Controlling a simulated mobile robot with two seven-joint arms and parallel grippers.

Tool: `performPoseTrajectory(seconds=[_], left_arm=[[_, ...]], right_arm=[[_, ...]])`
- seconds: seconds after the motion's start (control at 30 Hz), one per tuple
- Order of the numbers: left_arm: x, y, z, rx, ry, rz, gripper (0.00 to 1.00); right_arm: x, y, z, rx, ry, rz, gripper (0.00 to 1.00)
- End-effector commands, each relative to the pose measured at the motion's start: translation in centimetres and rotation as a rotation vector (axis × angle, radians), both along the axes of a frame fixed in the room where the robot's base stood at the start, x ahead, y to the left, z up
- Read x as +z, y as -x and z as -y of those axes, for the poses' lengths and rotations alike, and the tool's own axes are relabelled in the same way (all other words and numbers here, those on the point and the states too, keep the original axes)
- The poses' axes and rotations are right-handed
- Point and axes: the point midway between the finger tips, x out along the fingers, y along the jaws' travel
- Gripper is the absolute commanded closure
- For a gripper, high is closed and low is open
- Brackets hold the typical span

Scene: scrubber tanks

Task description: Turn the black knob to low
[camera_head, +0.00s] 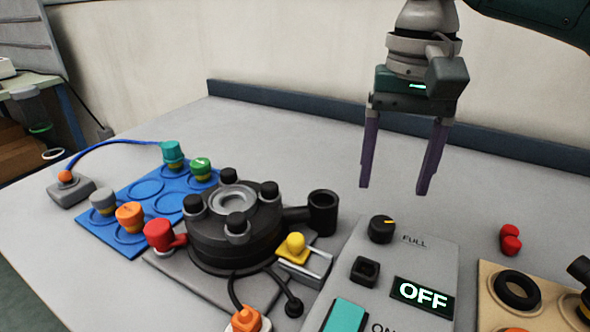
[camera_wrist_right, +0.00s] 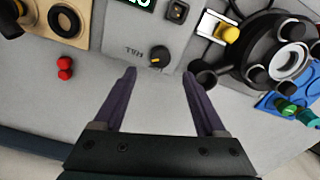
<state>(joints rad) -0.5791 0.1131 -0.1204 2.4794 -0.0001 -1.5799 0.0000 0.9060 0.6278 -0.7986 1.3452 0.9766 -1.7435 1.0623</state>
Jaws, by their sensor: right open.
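The black knob (camera_head: 382,228) sits on a grey control panel (camera_head: 425,255), with an orange pointer mark on its top and the word FULL printed beside it. In the head view the mark points right, toward FULL. In the right wrist view the knob (camera_wrist_right: 159,55) lies ahead of the fingertips, roughly between their lines. My right gripper (camera_head: 394,190) is open and empty, fingers pointing down, above the table behind the knob and apart from it. Its two purple fingers also show in the right wrist view (camera_wrist_right: 159,72). My left gripper is not in view.
The panel also has a display reading OFF (camera_head: 422,297), a black square socket (camera_head: 365,271) and a teal switch (camera_head: 345,315). A black round fixture (camera_head: 236,225) stands left of it. Red pieces (camera_head: 510,239) lie to the right. The table behind the panel is clear.

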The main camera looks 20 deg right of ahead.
Motion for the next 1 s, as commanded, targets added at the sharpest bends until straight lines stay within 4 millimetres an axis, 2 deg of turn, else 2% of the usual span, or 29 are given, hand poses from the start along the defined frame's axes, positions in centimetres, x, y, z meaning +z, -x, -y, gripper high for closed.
performPoseTrajectory(seconds=[0.03,0.1,0.3,0.5,0.73,0.77,1.0], left_arm=[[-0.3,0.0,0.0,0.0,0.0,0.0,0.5],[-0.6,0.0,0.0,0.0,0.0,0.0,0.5],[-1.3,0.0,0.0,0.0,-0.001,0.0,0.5],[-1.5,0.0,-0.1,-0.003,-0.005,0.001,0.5],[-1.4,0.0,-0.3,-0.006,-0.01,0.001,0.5],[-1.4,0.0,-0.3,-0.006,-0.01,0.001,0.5],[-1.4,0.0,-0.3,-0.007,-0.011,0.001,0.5]], right_arm=[[-1.3,0.1,0.0,0.001,0.001,-0.006,0.27],[-2.7,0.1,-0.1,0.001,0.0,-0.004,0.27],[-6.0,0.1,-0.1,0.004,0.0,-0.001,0.27],[-7.4,0.0,-0.1,0.004,0.0,0.0,0.27],[-7.4,0.0,-0.1,0.005,0.001,0.001,0.27],[-7.4,0.0,-0.1,0.005,0.001,0.001,0.28],[-7.4,0.0,-0.1,0.005,0.001,0.001,0.55]])
